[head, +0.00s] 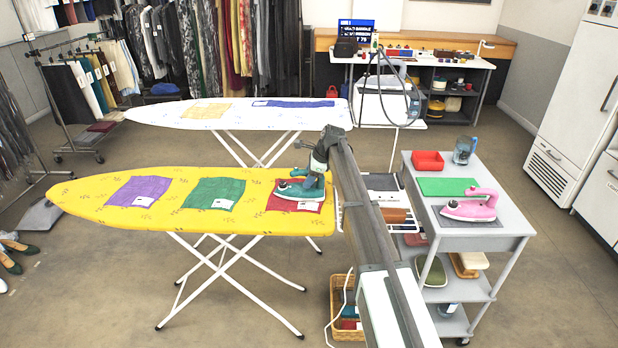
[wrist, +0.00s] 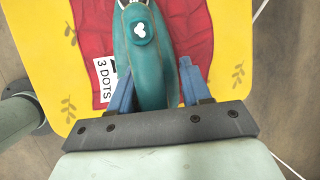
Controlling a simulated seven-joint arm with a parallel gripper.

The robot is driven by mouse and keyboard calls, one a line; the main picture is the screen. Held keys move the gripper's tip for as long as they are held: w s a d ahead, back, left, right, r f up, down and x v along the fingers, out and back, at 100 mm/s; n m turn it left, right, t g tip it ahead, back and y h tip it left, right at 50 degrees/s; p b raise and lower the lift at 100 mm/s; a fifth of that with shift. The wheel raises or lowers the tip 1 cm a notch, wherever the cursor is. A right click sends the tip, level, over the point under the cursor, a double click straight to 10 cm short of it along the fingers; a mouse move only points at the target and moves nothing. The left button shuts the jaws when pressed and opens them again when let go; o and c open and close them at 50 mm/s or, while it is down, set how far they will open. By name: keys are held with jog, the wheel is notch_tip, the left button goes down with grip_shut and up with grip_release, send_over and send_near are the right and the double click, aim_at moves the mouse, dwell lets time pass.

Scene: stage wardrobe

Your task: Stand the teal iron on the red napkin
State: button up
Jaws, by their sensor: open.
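The teal iron (head: 298,191) rests soleplate down on the red napkin (head: 290,206), at the right end of the yellow ironing board. In the wrist view the iron (wrist: 140,52) bears a white three-dot mark, and the napkin (wrist: 200,35) has a tag reading "3 DOTS". My gripper (head: 317,176) is at the iron's handle end. In the wrist view my gripper (wrist: 156,72) is open, with one blue finger on each side of the iron; a gap shows at the right finger. The iron's lower end is hidden by my gripper.
The yellow board (head: 95,195) also carries a purple napkin (head: 135,188) and a green napkin (head: 215,190). A white board (head: 150,114) stands behind.

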jog(key=shift+s+d+f, duration=0.1)
jog(key=shift+s+f, duration=0.05)
jog(key=shift+f, duration=0.1)
jog(key=shift+r, duration=0.2)
jog(key=v, duration=1.3)
jog(key=shift+w+a, duration=0.25)
jog(key=shift+w, duration=0.05)
jog(key=shift+r, duration=0.15)
